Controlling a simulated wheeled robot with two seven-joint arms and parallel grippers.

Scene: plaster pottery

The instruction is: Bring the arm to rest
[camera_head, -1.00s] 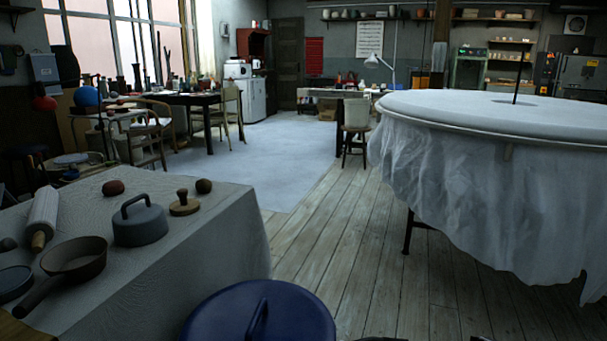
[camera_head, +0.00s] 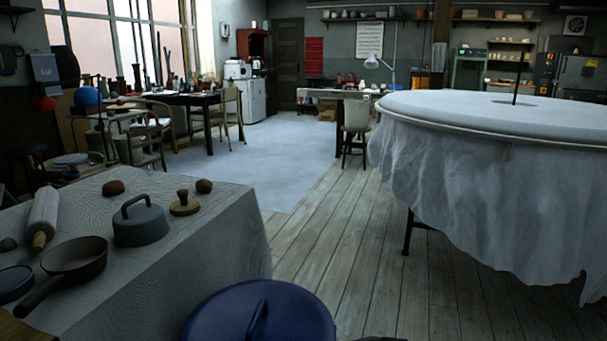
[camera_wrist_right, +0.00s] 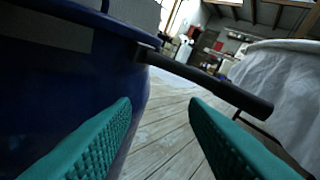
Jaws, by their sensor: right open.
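My right gripper (camera_wrist_right: 160,104) shows in the right wrist view, with its two green ribbed fingers spread apart and nothing between them. It is beside a large dark blue container (camera_wrist_right: 80,85), which fills the left of that view. A dark bar (camera_wrist_right: 215,82) juts from the container's upper side, beyond the fingertips. In the head view the blue lid (camera_head: 225,315) of a container shows at the bottom edge. Neither gripper can be made out in the head view, and my left gripper is in neither view.
A cloth-covered table (camera_head: 175,285) at left holds a dark pan (camera_head: 75,260), a grey lidded piece (camera_head: 140,222), a rolling pin (camera_head: 43,215) and small knobs. A large round draped table (camera_head: 460,185) stands at right. Wooden floor (camera_head: 345,245) between them is clear.

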